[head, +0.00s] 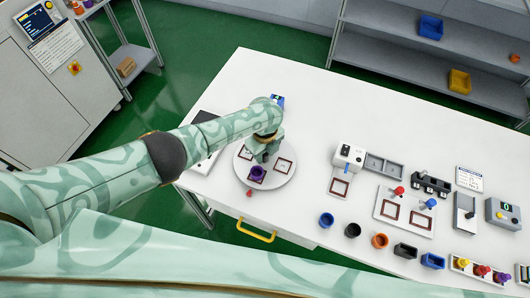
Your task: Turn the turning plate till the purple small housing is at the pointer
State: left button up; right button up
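The round, pale turning plate (285,176) lies on the left part of the white table, with dark red square frames on it. The purple small housing (257,174) sits on the plate near its front rim. A small red piece, which looks like the pointer (249,193), lies just outside the front rim, close to the housing and slightly left of it. My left gripper (264,157) points down over the middle of the plate, just behind the purple housing. Its fingers are too small and hidden to tell open from shut, or whether they touch anything. My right gripper is out of view.
A white device (348,157) with a grey tray stands right of the plate. Blue (326,220), black and orange cups line the front edge. A board with red and blue knobs (405,214) lies farther right.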

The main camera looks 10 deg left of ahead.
pick_arm(q)
jog(key=shift+r, duration=0.1)
notch_tip(320, 180, up, 16)
jog(key=p, duration=0.7)
